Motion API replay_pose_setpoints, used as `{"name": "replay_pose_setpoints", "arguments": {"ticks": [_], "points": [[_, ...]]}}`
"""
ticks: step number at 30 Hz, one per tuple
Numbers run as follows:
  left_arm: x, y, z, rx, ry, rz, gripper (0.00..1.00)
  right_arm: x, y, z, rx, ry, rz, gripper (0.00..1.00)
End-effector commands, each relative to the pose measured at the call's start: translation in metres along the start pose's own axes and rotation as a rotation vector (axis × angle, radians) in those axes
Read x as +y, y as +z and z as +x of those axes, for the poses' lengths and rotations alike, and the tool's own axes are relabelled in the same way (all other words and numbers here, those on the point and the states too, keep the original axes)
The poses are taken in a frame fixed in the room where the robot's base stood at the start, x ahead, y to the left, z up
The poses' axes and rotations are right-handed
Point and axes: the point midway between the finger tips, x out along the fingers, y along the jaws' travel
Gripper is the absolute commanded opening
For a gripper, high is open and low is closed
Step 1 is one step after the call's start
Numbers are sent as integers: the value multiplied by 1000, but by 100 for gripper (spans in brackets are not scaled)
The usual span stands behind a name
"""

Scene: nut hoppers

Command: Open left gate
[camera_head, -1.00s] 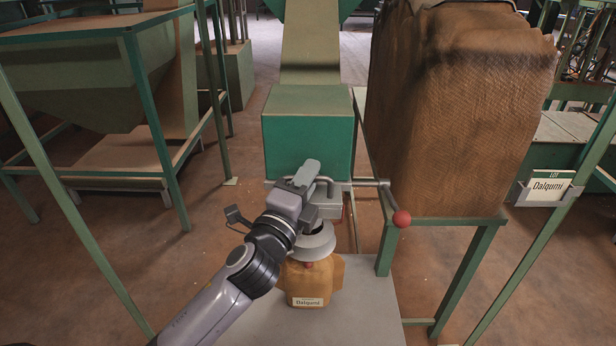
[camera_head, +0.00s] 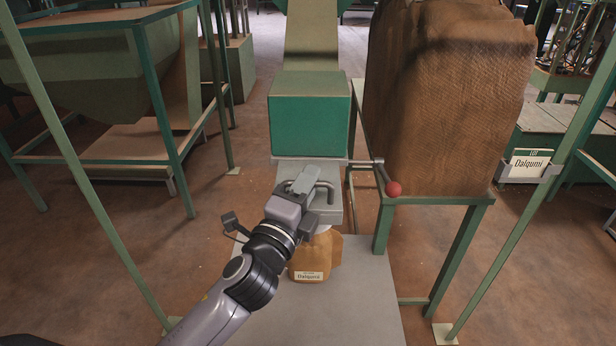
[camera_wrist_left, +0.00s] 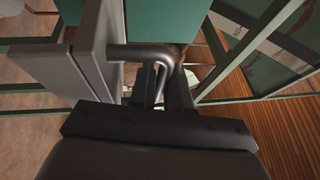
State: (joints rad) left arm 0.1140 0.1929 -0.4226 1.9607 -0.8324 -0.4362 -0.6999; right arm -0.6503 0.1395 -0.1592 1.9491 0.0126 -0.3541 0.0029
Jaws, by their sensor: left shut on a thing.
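The gate is a grey sliding plate (camera_head: 327,211) with a bent metal handle (camera_head: 327,187). It sticks out toward me from under the green hopper box (camera_head: 310,125). My left gripper (camera_head: 306,184) is at the gate, shut on its handle. In the left wrist view the handle (camera_wrist_left: 140,52) runs from the grey plate (camera_wrist_left: 65,70) to between the dark fingers (camera_wrist_left: 167,90). The plate hides most of the spout below it. My right gripper is not in view.
A small paper bag (camera_head: 312,262) labelled Dalqumi stands below on a grey platform (camera_head: 350,300). A red-knobbed lever (camera_head: 393,189) is right of the gate. A large brown sack (camera_head: 445,100) stands on a green frame at right. Green posts flank both sides.

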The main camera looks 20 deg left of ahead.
Motion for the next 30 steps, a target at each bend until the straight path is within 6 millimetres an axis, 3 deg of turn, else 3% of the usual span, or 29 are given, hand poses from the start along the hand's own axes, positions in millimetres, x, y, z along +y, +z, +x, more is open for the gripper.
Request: {"name": "replay_pose_setpoints", "arguments": {"ticks": [6,7,19,30], "points": [[0,0,0,0,0,0,0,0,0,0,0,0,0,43],[0,0,0,0,0,0,23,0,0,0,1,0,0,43],[1,0,-6,0,-1,0,23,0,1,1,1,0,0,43],[2,0,-55,1,1,-1,23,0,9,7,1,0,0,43]]}}
